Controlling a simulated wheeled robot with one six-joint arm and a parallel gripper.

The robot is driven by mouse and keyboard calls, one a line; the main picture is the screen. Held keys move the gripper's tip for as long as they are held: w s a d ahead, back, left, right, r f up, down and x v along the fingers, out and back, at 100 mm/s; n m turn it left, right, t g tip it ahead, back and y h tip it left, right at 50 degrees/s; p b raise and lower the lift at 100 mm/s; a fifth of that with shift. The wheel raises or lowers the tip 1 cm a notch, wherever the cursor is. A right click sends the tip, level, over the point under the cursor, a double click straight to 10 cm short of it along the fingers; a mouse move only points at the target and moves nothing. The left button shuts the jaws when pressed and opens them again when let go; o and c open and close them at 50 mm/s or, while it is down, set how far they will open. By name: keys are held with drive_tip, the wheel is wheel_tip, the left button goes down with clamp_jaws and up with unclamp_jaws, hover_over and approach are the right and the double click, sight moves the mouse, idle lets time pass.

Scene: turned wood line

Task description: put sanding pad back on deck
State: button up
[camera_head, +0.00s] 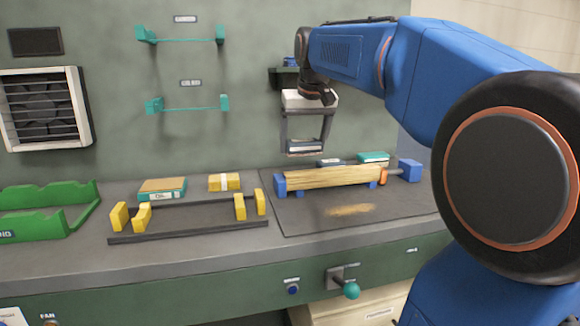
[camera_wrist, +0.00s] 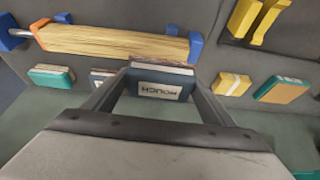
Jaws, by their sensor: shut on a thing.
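My gripper (camera_head: 305,142) is shut on a dark sanding pad (camera_wrist: 160,87). In the head view, the held pad (camera_head: 304,148) hangs above the dark deck (camera_head: 400,205), over the back of the turned wood piece (camera_head: 335,177). A teal-edged pad (camera_head: 373,158) and a dark pad (camera_head: 330,162) lie behind the wood. In the wrist view, the dark pad (camera_wrist: 101,77) is partly hidden by a gripper finger.
Blue end blocks (camera_head: 280,185) hold the wood, with sawdust (camera_head: 350,210) in front. To the left are a teal-and-tan block (camera_head: 162,188), a yellow block with a white band (camera_head: 224,182), a yellow-post rack (camera_head: 190,227) and a green cradle (camera_head: 45,208). Teal wall brackets (camera_head: 180,40) hang above.

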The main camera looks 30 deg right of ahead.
drive_tip(key=w+d, duration=0.4)
drive_tip(key=w, duration=1)
drive_tip(key=f, duration=0.8)
drive_tip(key=shift+s+f, duration=0.15)
drive_tip(key=shift+s, duration=0.1)
wheel_tip(320, 180, down, 2)
drive_tip(key=shift+f, duration=0.1)
drive_tip(key=shift+w+f, duration=0.2)
drive_tip(key=shift+f, duration=0.15)
drive_tip(key=shift+f, duration=0.6)
